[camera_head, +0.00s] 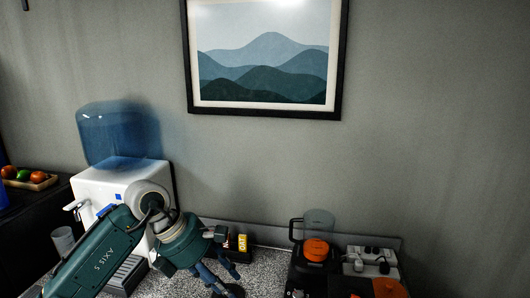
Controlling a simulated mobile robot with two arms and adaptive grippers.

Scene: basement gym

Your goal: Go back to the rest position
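My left arm comes in from the lower left, in front of the white water dispenser (95,187). My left gripper (231,283) is at the arm's end, over the speckled counter (262,262). Its two fingers point down and to the right and look spread apart, with nothing seen held between them. Small dark boxes with yellow and red marks (242,243) stand just behind it. My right arm and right gripper are not in view.
A blender-like appliance with an orange part (316,250) and a power strip with plugs (369,255) are at the right. A clear cup (63,240) is by the dispenser. A fruit tray (30,183) sits far left. A framed picture (265,100) hangs above.

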